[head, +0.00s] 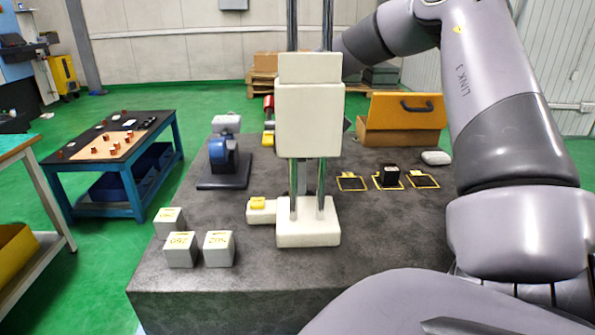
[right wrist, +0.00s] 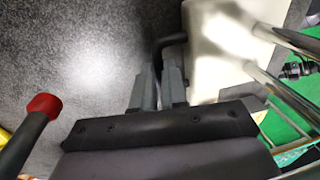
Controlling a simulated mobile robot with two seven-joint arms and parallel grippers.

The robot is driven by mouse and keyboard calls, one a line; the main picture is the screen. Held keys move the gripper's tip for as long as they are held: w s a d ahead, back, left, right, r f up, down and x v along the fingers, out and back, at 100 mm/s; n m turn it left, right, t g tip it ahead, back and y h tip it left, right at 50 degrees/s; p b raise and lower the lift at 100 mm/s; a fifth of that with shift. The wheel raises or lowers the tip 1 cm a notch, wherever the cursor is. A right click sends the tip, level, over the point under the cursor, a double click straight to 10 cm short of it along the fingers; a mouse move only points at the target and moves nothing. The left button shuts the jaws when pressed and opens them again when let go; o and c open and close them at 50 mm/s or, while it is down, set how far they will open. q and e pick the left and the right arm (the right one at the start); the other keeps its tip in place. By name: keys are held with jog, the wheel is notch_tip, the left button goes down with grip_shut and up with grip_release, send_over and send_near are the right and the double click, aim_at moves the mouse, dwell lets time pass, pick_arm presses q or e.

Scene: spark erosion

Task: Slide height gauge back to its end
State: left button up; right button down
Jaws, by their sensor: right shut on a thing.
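The height gauge stands upright on the dark granite table (head: 200,290) in the head view. It has a cream base (head: 308,238), two chrome columns and a cream block (head: 310,120) high on them. The base and columns (right wrist: 265,70) also show at the right of the right wrist view. My right gripper (right wrist: 161,72) is shut on a thin dark bent rod (right wrist: 165,42) beside the cream base. Whether the rod belongs to the gauge is unclear. In the head view, my right arm reaches behind the gauge, which hides the fingers. My left gripper is not in view.
Grey marked blocks (head: 181,250) stand at the table's front left. A blue device (head: 222,155) stands behind them. Yellow-framed squares (head: 388,182) and an orange box (head: 403,118) are at the right. A red-tipped dark lever (right wrist: 42,106) is near my right gripper.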

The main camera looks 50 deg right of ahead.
jog(key=c, duration=1.2)
grip_release()
jog(key=shift+o, duration=0.2)
jog(key=shift+r, duration=0.1)
notch_tip(320, 180, up, 7)
jog(key=shift+w+d, duration=0.45)
jog(key=shift+r, duration=0.1)
